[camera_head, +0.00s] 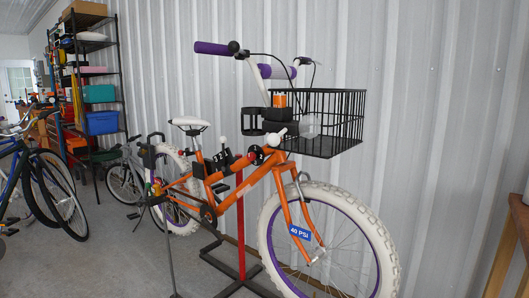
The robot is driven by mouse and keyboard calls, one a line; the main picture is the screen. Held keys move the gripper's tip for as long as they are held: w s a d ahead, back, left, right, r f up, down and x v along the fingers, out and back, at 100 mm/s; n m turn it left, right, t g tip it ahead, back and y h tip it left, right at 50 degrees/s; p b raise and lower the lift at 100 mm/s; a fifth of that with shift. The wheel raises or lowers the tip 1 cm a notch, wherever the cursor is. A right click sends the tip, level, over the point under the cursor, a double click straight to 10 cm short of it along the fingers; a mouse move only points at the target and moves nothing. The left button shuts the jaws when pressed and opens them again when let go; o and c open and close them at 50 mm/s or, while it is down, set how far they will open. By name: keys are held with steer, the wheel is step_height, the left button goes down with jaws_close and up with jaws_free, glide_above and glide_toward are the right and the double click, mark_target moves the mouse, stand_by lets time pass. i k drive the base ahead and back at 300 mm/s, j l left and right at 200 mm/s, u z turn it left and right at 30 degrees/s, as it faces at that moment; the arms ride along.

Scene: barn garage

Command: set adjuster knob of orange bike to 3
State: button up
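The orange bike (244,181) is held side-on in a stand, front wheel to the right. Dark parts with white digits sit along its upper tube: one group (221,158) left of the red post, and one dark round part (258,155) right of it with what looks like a 3. A white ball-ended lever (276,138) is beside that part. I cannot tell for sure which is the adjuster knob, or its setting. My gripper is not in view.
A black wire basket (340,124) and handlebars with purple grips (212,48) overhang the front. The red stand post (240,222) has dark feet on the floor. Other bikes (52,190) and a loaded shelf (100,94) are left. A wooden piece (502,255) is at right.

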mark_target(250, 156)
steer(key=i+j+z, duration=0.65)
steer(key=j, duration=0.1)
